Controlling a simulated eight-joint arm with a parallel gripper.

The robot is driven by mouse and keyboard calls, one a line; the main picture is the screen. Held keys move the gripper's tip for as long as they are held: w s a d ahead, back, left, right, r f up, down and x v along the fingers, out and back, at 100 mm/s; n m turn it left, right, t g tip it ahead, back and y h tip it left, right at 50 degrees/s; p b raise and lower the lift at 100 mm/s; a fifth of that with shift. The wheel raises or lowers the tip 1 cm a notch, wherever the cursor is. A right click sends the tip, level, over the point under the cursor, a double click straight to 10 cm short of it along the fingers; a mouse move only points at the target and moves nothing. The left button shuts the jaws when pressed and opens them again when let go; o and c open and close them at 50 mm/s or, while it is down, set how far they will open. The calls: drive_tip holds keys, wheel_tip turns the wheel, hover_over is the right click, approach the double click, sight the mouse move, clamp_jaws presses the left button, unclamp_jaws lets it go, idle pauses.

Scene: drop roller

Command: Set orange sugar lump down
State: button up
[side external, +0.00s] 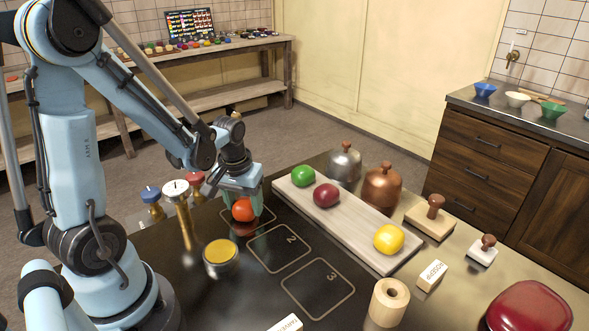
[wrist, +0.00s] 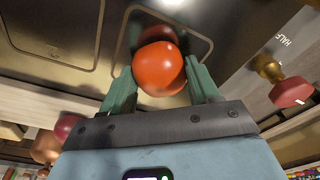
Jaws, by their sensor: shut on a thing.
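The orange sugar lump (side external: 243,209) is a round, glossy ball between the two green fingers of my gripper (side external: 246,207). In the wrist view the lump (wrist: 158,66) sits between the fingertips, with my gripper (wrist: 160,76) shut on it. The squares marked 2 (side external: 279,248) and 3 (side external: 318,289) are empty.
A pale board (side external: 345,225) bears green (side external: 303,176), dark red (side external: 327,195) and yellow (side external: 389,239) lumps. A yellow-topped round tin (side external: 221,257) stands close to my gripper. Metal domes (side external: 382,188), stamps (side external: 430,217) and a wooden roller (side external: 388,302) stand right. Knobbed posts (side external: 177,200) stand left.

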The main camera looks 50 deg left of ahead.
sight(241, 206)
drive_tip(key=shift+f, duration=0.1)
drive_tip(key=o, duration=1.1)
drive_tip(key=shift+f, duration=0.1)
wheel_tip(241, 206, up, 12)
drive_tip(key=s, duration=0.1)
drive_tip(key=d+m+t, duration=0.2)
drive_tip(key=d, duration=0.2)
drive_tip(key=d+m+t, duration=0.2)
drive_tip(key=d, duration=0.2)
drive_tip(key=d+m+t, duration=0.2)
drive_tip(key=d+m, duration=0.1)
drive_tip(key=d, duration=0.1)
drive_tip(key=shift+w+r+h, duration=0.35)
drive_tip(key=shift+r+h, duration=0.05)
